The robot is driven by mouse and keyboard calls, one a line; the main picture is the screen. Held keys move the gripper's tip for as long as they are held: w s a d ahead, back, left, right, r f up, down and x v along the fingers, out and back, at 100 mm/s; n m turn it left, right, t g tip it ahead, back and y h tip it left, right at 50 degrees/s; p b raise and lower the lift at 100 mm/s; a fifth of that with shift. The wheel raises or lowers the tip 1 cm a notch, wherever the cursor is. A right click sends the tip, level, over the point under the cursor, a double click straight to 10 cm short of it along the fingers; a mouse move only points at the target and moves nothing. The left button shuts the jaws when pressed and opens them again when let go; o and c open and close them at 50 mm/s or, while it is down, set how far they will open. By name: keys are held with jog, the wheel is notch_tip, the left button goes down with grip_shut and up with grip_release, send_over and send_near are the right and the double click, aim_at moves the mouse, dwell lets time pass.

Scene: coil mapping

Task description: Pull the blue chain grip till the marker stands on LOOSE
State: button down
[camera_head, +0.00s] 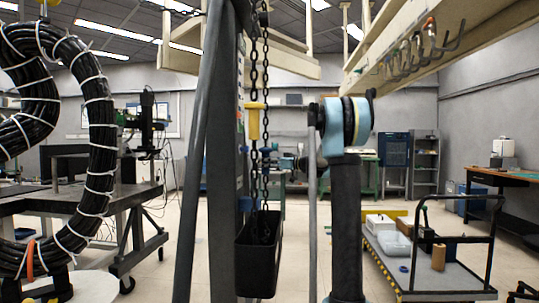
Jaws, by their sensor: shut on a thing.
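A black chain hangs in two strands in front of a grey upright frame, left of centre. A yellow chain grip (254,121) sits on the left strand. The small blue chain grip (266,151) is lower, on the right strand. My gripper (274,159) is small and partly lost against the background, at the blue grip and seemingly shut on it. My arm's elbow (340,126), dark with a light blue cap, stands to the right and hides part of the arm. No marker or LOOSE lettering can be read from here.
A black chain bin (258,262) hangs under the chain, and the lower loop falls into it. A thick cable coil (98,140) with white ties stands at left. A loaded trolley (430,278) stands at right. A beam with hooks (425,48) runs overhead.

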jog(key=shift+w+d+f, duration=0.1)
jog(key=shift+d+f, duration=0.05)
jog(key=shift+f, duration=1.3)
jog(key=c, duration=1.2)
grip_release()
jog(key=v, duration=1.2)
